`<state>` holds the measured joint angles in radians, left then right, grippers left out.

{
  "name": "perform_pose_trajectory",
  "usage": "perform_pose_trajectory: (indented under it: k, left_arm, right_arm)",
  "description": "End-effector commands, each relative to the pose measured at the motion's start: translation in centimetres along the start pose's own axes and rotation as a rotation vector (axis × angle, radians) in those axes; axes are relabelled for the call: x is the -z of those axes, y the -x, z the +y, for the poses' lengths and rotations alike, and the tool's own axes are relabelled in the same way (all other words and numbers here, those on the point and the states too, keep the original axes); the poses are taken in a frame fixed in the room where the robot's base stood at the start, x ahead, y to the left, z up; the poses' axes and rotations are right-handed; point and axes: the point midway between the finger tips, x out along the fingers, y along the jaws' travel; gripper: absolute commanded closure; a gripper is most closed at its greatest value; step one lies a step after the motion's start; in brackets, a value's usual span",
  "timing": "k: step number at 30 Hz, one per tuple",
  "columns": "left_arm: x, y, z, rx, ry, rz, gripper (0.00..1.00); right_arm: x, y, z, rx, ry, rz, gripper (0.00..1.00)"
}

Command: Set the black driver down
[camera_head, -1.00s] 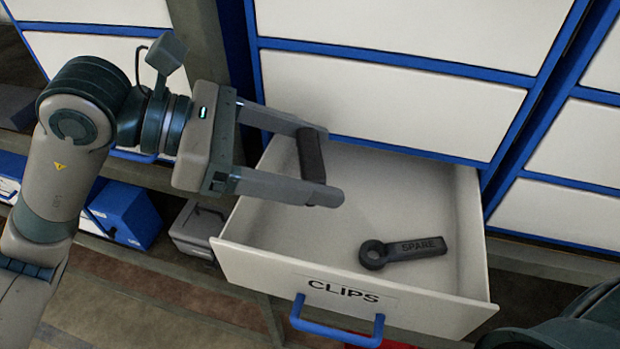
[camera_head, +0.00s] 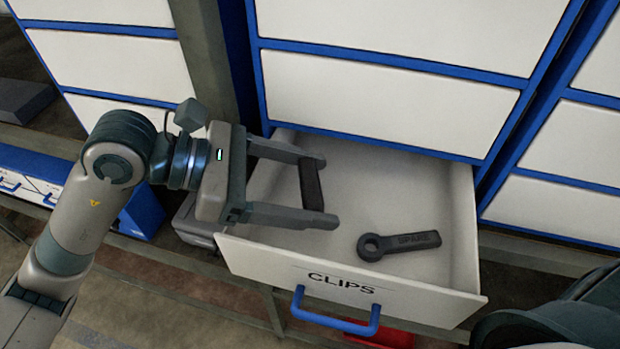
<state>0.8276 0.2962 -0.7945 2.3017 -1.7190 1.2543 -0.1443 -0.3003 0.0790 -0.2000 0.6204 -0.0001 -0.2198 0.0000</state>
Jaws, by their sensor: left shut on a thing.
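The black driver (camera_head: 311,186) is a dark bar held between the two fingers of my left gripper (camera_head: 316,190). The gripper is shut on it over the left part of the open drawer (camera_head: 357,284) labelled CLIPS. I cannot tell whether the driver touches the drawer floor. My right gripper is not in view.
A blue handle (camera_head: 335,322) sits on the drawer front. Closed white drawers with blue edges (camera_head: 390,105) rise behind. A red object (camera_head: 385,338) shows below the drawer.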

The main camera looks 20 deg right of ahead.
Motion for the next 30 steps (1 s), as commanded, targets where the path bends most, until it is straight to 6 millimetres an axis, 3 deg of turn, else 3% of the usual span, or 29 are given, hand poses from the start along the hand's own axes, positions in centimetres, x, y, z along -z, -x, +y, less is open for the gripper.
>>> perform_pose_trajectory:
  k: [1,4,20,21,23,30]
  left_arm:
    - [-0.3,0.1,0.2,0.000,0.003,-0.001,0.49]
    - [0.1,-0.2,0.3,0.000,0.001,0.000,0.49]
    - [0.8,-0.5,0.3,-0.001,-0.001,0.000,0.49]
    - [0.8,-0.5,0.3,-0.001,-0.001,0.000,0.24]
    - [0.7,-0.5,0.3,-0.001,-0.001,0.000,0.09]
    - [0.7,-0.5,0.3,-0.001,-0.001,0.000,0.07]
  right_arm:
    - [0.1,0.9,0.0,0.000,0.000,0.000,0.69]
    - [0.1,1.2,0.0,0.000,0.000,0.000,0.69]
    - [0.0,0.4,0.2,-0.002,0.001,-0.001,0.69]
    - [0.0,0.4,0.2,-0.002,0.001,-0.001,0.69]
    - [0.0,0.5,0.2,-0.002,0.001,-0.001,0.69]
    - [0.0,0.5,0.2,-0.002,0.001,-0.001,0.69]
